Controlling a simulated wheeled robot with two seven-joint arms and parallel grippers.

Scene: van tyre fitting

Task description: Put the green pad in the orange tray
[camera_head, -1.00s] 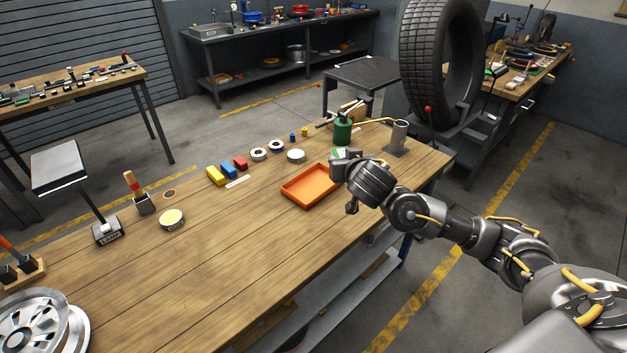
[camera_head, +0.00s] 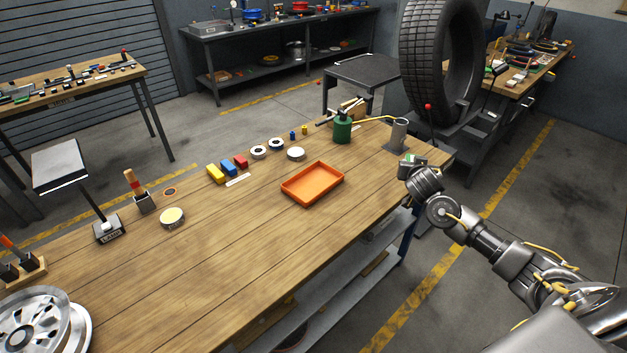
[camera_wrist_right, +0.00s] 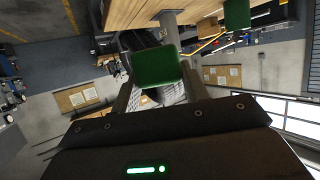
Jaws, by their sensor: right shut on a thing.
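My right gripper (camera_head: 411,161) is to the right of the tray, near the bench's right edge and clear of the tray. In the right wrist view the green pad (camera_wrist_right: 157,67) is between the fingers of my right gripper (camera_wrist_right: 155,72), which is shut on it. In the head view the pad is small and mostly hidden by the gripper. My left gripper is not in view.
Colored blocks (camera_head: 228,170) and tape rolls (camera_head: 276,145) are left of the tray.

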